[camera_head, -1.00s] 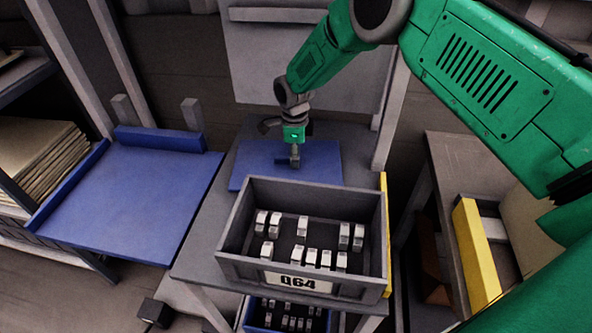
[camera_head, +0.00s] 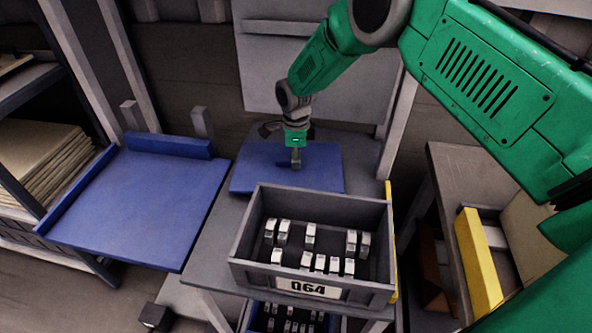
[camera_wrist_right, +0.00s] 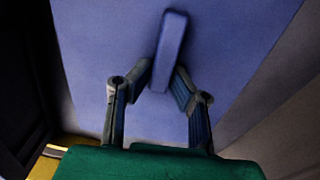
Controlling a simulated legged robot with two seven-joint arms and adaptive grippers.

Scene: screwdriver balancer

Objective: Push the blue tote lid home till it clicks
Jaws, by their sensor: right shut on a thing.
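The flat blue lid (camera_head: 252,174) lies on the grey table behind the grey tote (camera_head: 250,275), apart from the tote's open top. The tote is labelled Q64 and holds several small pale pieces. My right gripper (camera_head: 295,163) is over the lid, shut on its raised blue handle bar. In the right wrist view the two fingers (camera_wrist_right: 164,82) stand on either side of the lower end of the handle (camera_wrist_right: 171,40), and the lid (camera_wrist_right: 100,50) fills most of the picture. My left gripper is not in view.
A blue tray-like platform (camera_head: 150,205) stands at the left, beside a shelf with stacked cardboard (camera_head: 40,165). Another tote with pieces sits below the table. A yellow strip (camera_head: 391,240) runs along the tote's right side. A side table with a yellow-edged box (camera_head: 478,260) is at the right.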

